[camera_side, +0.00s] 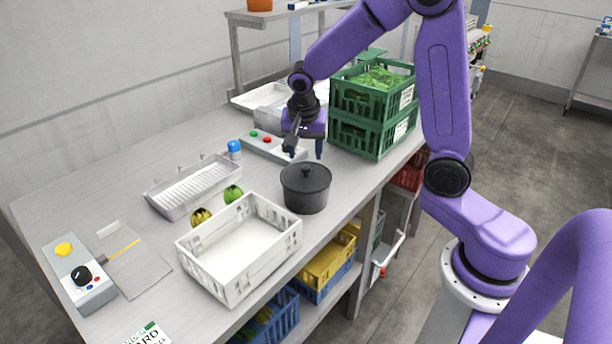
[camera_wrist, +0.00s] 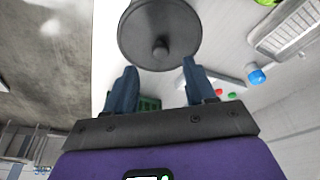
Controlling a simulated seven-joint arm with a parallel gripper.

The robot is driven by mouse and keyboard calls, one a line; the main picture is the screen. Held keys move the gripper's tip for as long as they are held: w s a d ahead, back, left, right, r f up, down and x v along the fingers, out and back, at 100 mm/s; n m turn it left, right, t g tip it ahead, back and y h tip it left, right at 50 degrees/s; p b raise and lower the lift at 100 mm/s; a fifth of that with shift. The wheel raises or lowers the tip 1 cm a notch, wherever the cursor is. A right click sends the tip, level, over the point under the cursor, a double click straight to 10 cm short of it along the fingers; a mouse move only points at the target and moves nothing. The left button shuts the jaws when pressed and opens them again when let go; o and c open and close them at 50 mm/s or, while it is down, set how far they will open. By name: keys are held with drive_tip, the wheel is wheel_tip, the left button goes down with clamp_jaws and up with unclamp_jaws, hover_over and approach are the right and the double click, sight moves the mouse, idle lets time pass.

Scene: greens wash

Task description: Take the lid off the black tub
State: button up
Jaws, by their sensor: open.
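The black tub (camera_side: 306,195) stands upright on the grey work table with its round lid (camera_side: 305,176) on. The lid has a small knob in its middle. In the wrist view the lid (camera_wrist: 138,28) fills the top middle, with the knob (camera_wrist: 160,47) facing me. My gripper (camera_side: 306,154) is open and empty, above and just behind the tub in the side view. In the wrist view its two fingers (camera_wrist: 157,82) are spread, with the knob lying beyond the tips and between their lines. No contact with the lid shows.
A white crate (camera_side: 240,282) stands in front of the tub. Green crates (camera_side: 362,137) of leaves are stacked behind it. A control box (camera_side: 268,146), a blue-capped bottle (camera_side: 234,150), a slotted tray (camera_side: 180,205) and green and yellow produce (camera_side: 233,194) lie to the left. The table edge is close on the right.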

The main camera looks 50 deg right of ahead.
sight(306, 168)
drive_tip(key=shift+x, duration=3)
drive_tip(key=shift+d, duration=0.1)
drive_tip(key=shift+r, duration=0.1)
drive_tip(key=shift+c, duration=0.3)
drive_tip(key=shift+w, duration=0.1)
clamp_jaws()
